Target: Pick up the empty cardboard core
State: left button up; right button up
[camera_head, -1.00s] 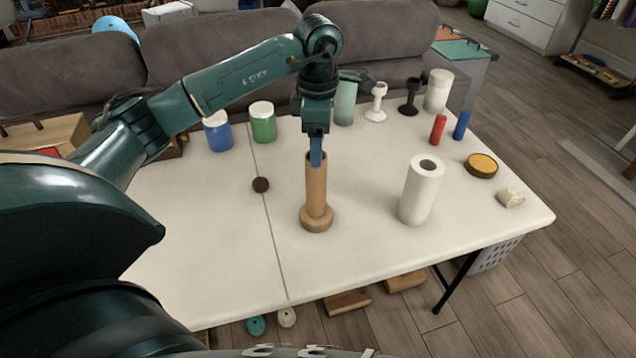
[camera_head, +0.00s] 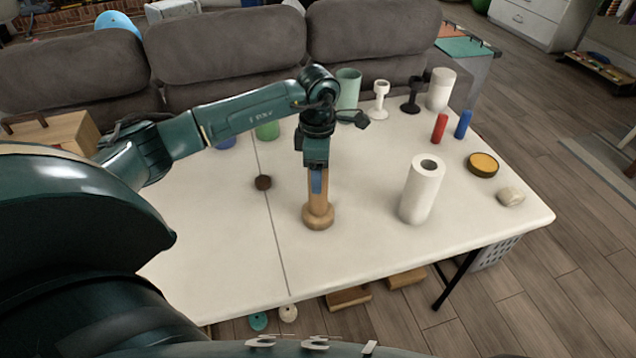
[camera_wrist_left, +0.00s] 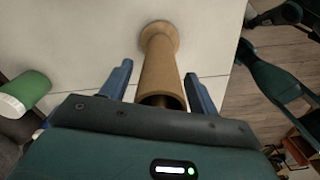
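The cardboard core (camera_head: 323,200) is a tan tube standing upright on a round wooden base (camera_head: 318,222) near the table's middle. In the left wrist view the core (camera_wrist_left: 160,72) shows its hollow open end toward the camera, with the base (camera_wrist_left: 158,32) beyond it. My left gripper (camera_head: 316,185) points down over the core's upper part. In the wrist view its two blue fingers stand on either side of the core, open, with a gap on each side. The gripper hides the core's top in the head view. My right gripper does not show.
A white paper roll (camera_head: 421,192) stands to the right of the core. Jars, a red cylinder (camera_head: 439,127) and a blue one (camera_head: 463,124) stand farther back. The front of the white table (camera_head: 370,250) is clear.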

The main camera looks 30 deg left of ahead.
pick_arm(q)
jog(key=c, duration=0.9)
jog(key=shift+o, duration=0.2)
jog(key=shift+r, duration=0.1)
